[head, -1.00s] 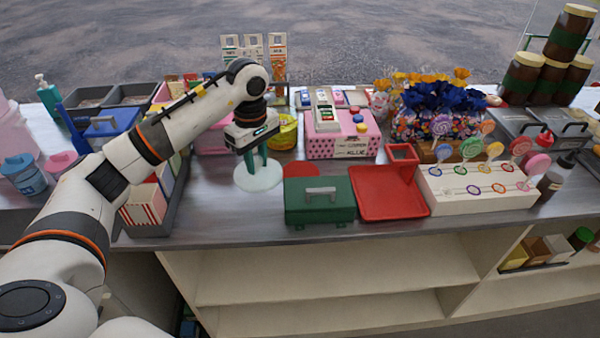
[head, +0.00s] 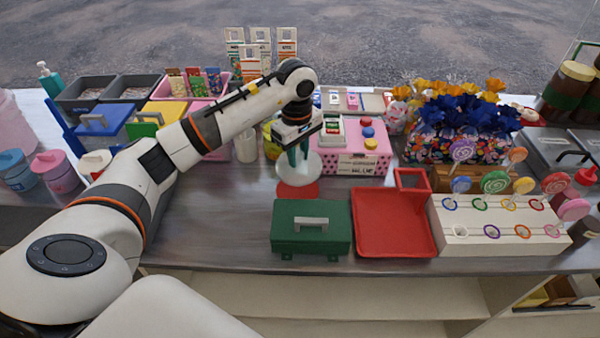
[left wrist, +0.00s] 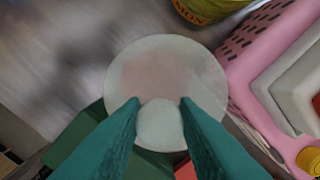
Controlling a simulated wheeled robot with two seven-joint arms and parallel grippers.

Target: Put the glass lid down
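The glass lid (head: 299,169) is a pale, see-through round disc with a knob. My left gripper (head: 297,154), with teal fingers, is shut on the knob from above. The lid is level or nearly so, over or just behind a flat red disc (head: 298,190) on the counter; I cannot tell if they touch. In the left wrist view the lid (left wrist: 165,68) fills the middle, its knob (left wrist: 160,125) sits between the fingertips, and a reddish patch shows through it. My right gripper is not in view.
A green box (head: 311,236) with a grey handle and a red tray (head: 394,230) stand in front. A pink box (head: 352,160) stands behind to the right, and a yellow tub (left wrist: 210,8) behind. A lollipop stand (head: 505,245) is at right. Bare counter (head: 225,215) lies left of the disc.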

